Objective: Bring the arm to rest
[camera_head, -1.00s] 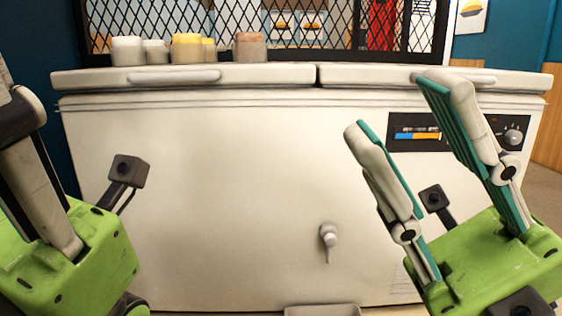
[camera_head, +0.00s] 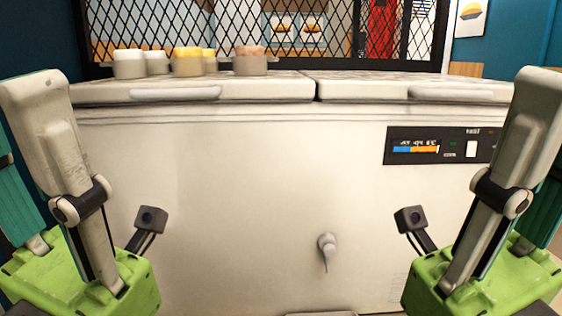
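My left gripper (camera_head: 38,105) points up at the left edge of the head view. Its near white finger stands apart from a second finger with a teal pad, which is partly cut off by the frame. My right gripper (camera_head: 538,105) points up at the right edge in a near mirror pose, its second finger mostly hidden behind the near one. Both look open, and I see nothing held in either. The green gripper bodies sit low in the two bottom corners, in front of the white chest freezer (camera_head: 250,200).
On the freezer's lid stand several small tubs with white, yellow (camera_head: 188,62) and pinkish-brown (camera_head: 250,61) contents. A black mesh screen (camera_head: 270,25) rises behind them. The freezer front has a control panel (camera_head: 415,145) and a drain tap (camera_head: 327,250). The space between my grippers is clear.

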